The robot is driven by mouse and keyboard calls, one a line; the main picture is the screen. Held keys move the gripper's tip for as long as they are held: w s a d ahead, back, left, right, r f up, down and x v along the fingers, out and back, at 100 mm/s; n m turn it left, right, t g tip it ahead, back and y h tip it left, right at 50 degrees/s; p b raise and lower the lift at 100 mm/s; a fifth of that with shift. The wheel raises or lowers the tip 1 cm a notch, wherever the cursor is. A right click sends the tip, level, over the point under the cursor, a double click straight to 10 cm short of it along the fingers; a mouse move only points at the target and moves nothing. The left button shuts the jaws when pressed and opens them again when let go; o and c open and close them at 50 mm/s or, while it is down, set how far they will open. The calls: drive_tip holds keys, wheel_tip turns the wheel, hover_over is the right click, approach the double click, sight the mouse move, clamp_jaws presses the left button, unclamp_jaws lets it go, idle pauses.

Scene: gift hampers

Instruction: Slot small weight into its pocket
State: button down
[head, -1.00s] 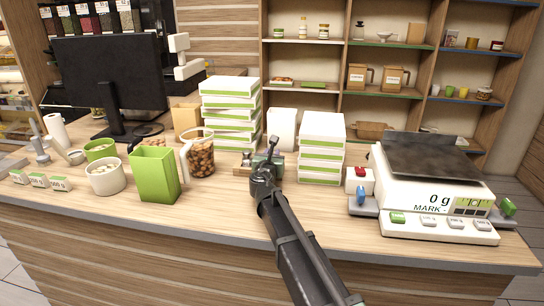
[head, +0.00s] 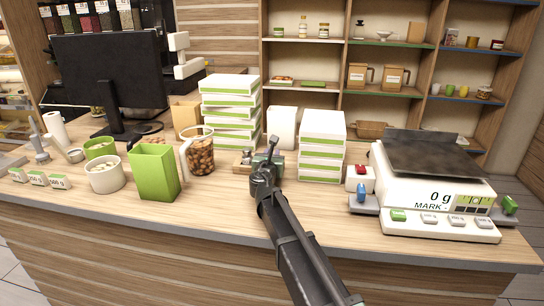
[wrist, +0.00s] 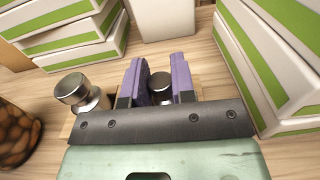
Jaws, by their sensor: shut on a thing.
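My gripper (wrist: 160,75) has two purple fingers, shut on the small weight (wrist: 161,86), a dark-topped metal cylinder between them in the wrist view. A larger metal weight (wrist: 80,93) with a knob stands just left of the fingers; it also shows in the head view (head: 246,158). Under them is a wooden block (wrist: 67,130), seen left of my gripper in the head view (head: 240,171). My gripper is right over this block. The pocket and the small weight's underside are hidden by the gripper, so I cannot tell how deep the weight sits.
Stacked white-and-green boxes stand close on the right (head: 321,150) and behind left (head: 229,112). A jar of nuts (head: 200,155) and a green container (head: 155,172) are to the left. A scale (head: 430,185) reading 0 g is at the right. The front counter strip is clear.

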idle(0.3)
drive_tip(key=c, duration=0.9)
unclamp_jaws()
drive_tip(key=shift+f, duration=0.1)
drive_tip(key=shift+o, duration=0.2)
drive_tip(key=shift+s+a, duration=0.2)
drive_tip(key=shift+s, duration=1.6)
drive_tip(key=shift+s+a, duration=0.15)
drive_tip(key=shift+s, duration=1.6)
drive_tip(key=shift+a, duration=0.1)
